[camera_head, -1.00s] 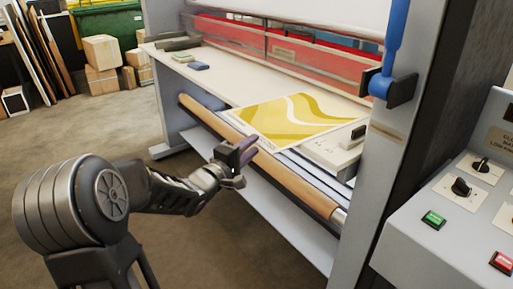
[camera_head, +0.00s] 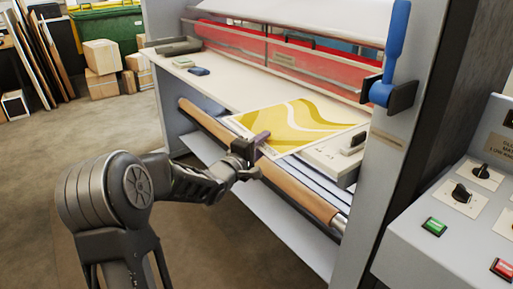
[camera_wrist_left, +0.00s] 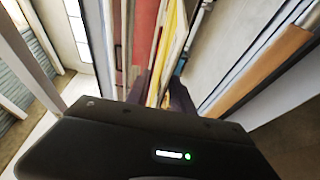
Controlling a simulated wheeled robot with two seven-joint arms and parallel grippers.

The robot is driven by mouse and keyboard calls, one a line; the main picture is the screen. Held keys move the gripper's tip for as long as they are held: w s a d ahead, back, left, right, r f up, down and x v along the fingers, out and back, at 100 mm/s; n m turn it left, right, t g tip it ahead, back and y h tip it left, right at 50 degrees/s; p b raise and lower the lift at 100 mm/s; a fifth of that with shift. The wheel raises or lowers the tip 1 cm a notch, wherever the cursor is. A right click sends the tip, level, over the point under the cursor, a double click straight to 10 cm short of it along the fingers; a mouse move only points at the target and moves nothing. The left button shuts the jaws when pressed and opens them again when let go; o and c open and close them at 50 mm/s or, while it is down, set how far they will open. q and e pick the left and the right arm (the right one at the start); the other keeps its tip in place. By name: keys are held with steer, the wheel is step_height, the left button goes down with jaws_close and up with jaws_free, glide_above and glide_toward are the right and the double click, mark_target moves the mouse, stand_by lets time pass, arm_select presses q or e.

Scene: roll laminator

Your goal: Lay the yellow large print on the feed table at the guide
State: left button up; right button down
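The yellow large print (camera_head: 295,120), with white and pale wavy bands, lies on the pale feed table (camera_head: 215,88), its near edge toward the front roller. Its right edge is beside a pale block with a black knob (camera_head: 335,152), which may be the guide. My left gripper (camera_head: 262,139) is at the print's near edge and overlaps it in the head view. In the left wrist view its dark fingers (camera_wrist_left: 160,92) stand apart, with the print (camera_wrist_left: 167,45) seen steeply as a yellow strip between them. The gripper looks open; contact cannot be told. My right gripper is not in view.
A brown roller (camera_head: 290,187) runs along the table's front. A red laminator section (camera_head: 240,40) is behind the print. A blue lever (camera_head: 395,50) and a control panel (camera_head: 455,215) stand at the right. Small dark blocks (camera_head: 198,71) lie on the table's left part.

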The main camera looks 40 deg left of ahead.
arm_select(q)
steer(key=shift+w, duration=0.55)
jaws_close()
stand_by(1.1)
